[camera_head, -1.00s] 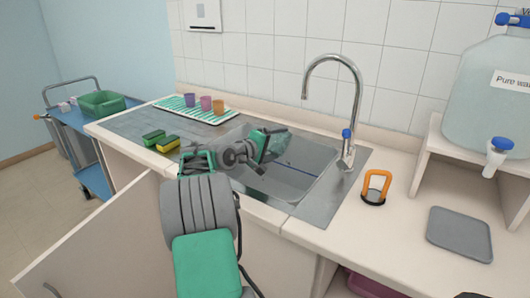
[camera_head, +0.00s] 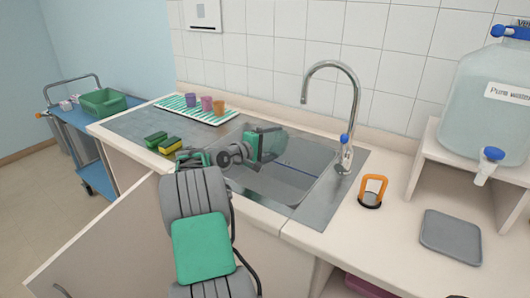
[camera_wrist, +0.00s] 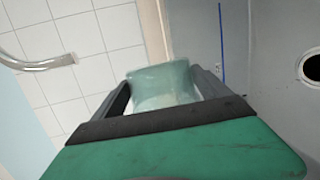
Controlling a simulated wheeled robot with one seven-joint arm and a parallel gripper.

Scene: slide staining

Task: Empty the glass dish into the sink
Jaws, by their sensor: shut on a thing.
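My gripper (camera_head: 280,140) is over the left part of the steel sink (camera_head: 300,186) in the head view. In the wrist view its two dark fingers (camera_wrist: 165,88) are closed on the glass dish (camera_wrist: 162,76), which looks pale green and see-through. The dish is tilted in the wrist view; what is inside it cannot be made out. In the head view the dish is hard to tell apart from the gripper. The sink's drain hole (camera_wrist: 311,67) shows at the right of the wrist view.
A tall curved faucet (camera_head: 334,66) stands behind the sink at the right. Green and yellow sponges (camera_head: 168,145) lie at the sink's left. A striped tray (camera_head: 180,108) with cups is behind. An orange-handled object (camera_head: 372,190) and a grey tray (camera_head: 451,237) are at the right.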

